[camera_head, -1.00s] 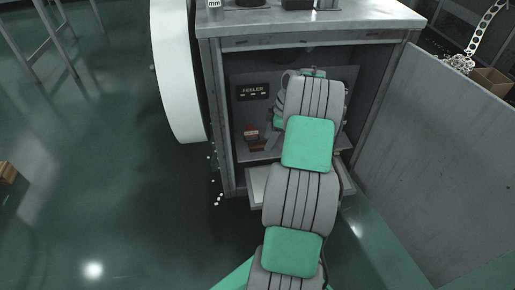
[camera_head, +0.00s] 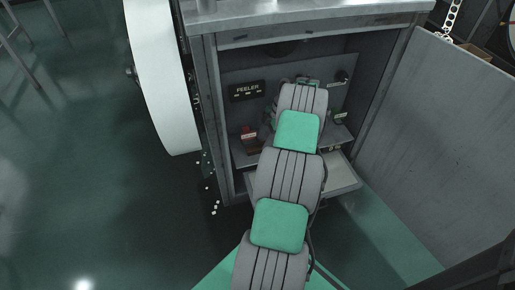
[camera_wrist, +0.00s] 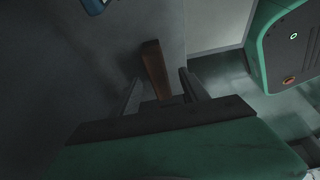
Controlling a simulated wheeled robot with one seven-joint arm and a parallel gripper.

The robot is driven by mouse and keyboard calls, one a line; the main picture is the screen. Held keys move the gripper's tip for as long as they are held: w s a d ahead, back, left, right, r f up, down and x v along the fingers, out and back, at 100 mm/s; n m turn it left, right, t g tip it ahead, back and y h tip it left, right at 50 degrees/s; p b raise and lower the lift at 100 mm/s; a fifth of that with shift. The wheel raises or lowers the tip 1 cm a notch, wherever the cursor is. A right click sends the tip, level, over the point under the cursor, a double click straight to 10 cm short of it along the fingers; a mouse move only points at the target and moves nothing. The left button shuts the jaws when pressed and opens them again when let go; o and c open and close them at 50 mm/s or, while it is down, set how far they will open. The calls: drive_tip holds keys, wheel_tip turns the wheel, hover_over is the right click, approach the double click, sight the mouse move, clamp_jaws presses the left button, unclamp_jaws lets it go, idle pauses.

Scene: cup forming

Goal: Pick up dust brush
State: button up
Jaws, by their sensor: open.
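A brown handle (camera_wrist: 155,68), seemingly the dust brush's, stands out in the wrist view. It lies between the two fingers of my gripper (camera_wrist: 160,77), with a gap visible on at least the right side. My gripper is open; I cannot tell whether a finger touches the handle. The brush's head is not clear in the wrist view. In the head view my arm reaches into the open cabinet and hides my gripper. A small reddish-brown item (camera_head: 250,143) sits on the cabinet's shelf (camera_head: 240,158), left of my arm; I cannot tell whether it is the brush.
The metal cabinet (camera_head: 208,110) has side walls close around my arm. Its open door (camera_head: 430,150) stands at the right. A pale drawer or tray (camera_head: 343,178) juts out below the shelf. A large white wheel (camera_head: 160,80) stands at the left. A blue object (camera_wrist: 95,5) shows in the wrist view.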

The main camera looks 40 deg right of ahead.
sight(260, 144)
drive_tip(key=x, duration=0.1)
drive_tip(key=b+x, duration=0.1)
drive_tip(key=x, duration=0.2)
drive_tip(key=shift+w+a+f, duration=0.15)
drive_tip(key=shift+w+a, duration=0.1)
drive_tip(key=shift+w, duration=0.1)
drive_tip(key=shift+f+b, duration=0.1)
drive_tip(key=shift+b, duration=0.25)
drive_tip(key=shift+s, duration=0.1)
drive_tip(key=shift+c, duration=0.2)
clamp_jaws()
